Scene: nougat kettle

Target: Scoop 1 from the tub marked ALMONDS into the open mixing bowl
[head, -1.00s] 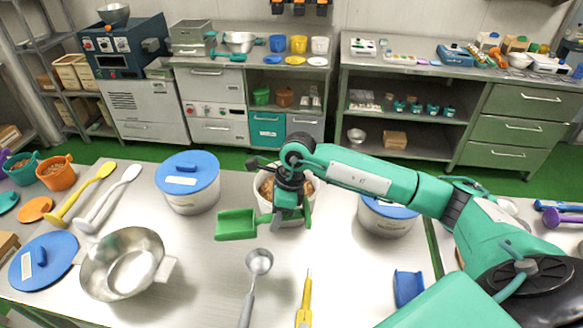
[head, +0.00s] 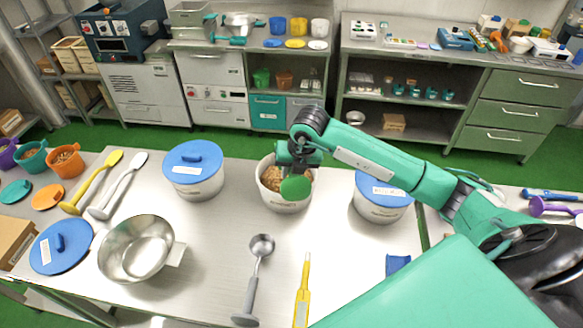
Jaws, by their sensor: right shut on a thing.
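An open white tub (head: 287,206) with tan-brown contents (head: 272,180) stands in the middle of the steel table. No readable marking shows on it. My right gripper (head: 298,163) is over this tub, shut on a green scoop (head: 296,188). The scoop's green face shows in front of the contents near the tub's front right. I cannot tell whether the scoop touches the contents, and the gripper hides part of the tub's back. The open steel mixing bowl (head: 135,250) stands at the front left of the table and looks empty. My left gripper is not in view.
Blue-lidded tubs stand left (head: 194,172) and right (head: 382,198) of the open tub. A steel ladle (head: 260,248) and a yellow-handled tool (head: 303,290) lie in front. A blue lid (head: 62,247), yellow spoon (head: 92,183) and white spoon (head: 118,186) lie at left.

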